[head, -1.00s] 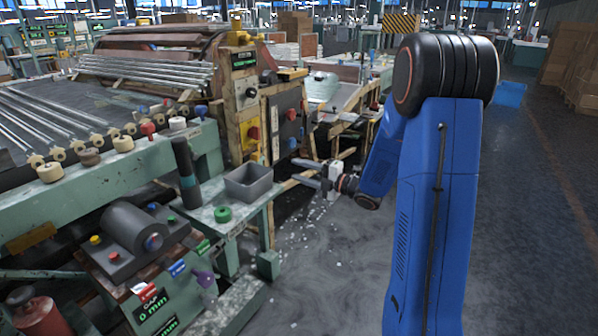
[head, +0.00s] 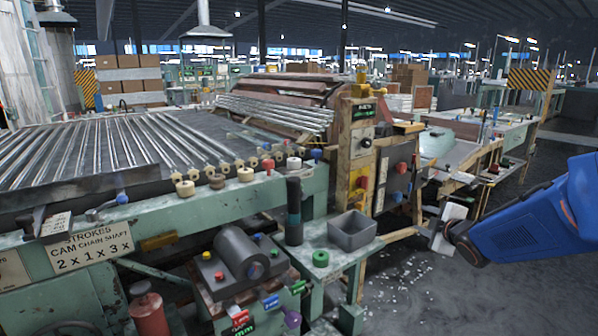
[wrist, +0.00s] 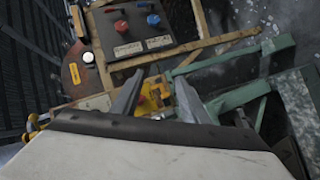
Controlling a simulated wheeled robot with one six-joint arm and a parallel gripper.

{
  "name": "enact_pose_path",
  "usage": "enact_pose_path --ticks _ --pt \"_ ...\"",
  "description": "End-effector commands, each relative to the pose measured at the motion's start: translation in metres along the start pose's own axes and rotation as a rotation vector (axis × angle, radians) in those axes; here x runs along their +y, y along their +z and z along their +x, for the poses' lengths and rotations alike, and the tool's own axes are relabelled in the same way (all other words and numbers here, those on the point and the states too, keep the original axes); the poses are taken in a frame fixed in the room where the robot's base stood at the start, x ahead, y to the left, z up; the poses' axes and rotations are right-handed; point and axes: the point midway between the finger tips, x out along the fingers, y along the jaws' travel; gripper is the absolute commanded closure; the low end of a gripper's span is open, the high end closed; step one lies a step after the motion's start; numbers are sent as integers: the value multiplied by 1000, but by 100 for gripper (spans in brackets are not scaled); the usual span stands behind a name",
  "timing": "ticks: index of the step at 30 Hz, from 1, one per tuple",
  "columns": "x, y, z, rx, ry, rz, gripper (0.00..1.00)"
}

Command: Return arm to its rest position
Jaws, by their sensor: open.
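My gripper (head: 432,229) shows at the right of the head view, at the end of my blue arm. It is in front of the wooden-framed control panel and right of the grey bin. Its two fingers also show in the wrist view (wrist: 157,96), apart, with nothing between them. My arm reaches in from the right edge of the head view, bent low, and its upper part is out of the frame.
A grey bin (head: 352,231), a green ring (head: 320,258) and a dark cylinder (head: 294,212) stand on a small green table. The control panel (head: 397,182) is close behind my gripper. Open floor (head: 470,300) is at the lower right.

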Motion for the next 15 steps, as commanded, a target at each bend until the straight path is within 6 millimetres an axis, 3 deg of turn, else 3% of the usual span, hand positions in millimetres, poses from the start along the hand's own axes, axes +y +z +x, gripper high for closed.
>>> enact_pose_path --ticks 8,15 --pt "-13 3 -76 -223 -65 299 59" --pt "-50 -1 -150 -392 -144 585 59"
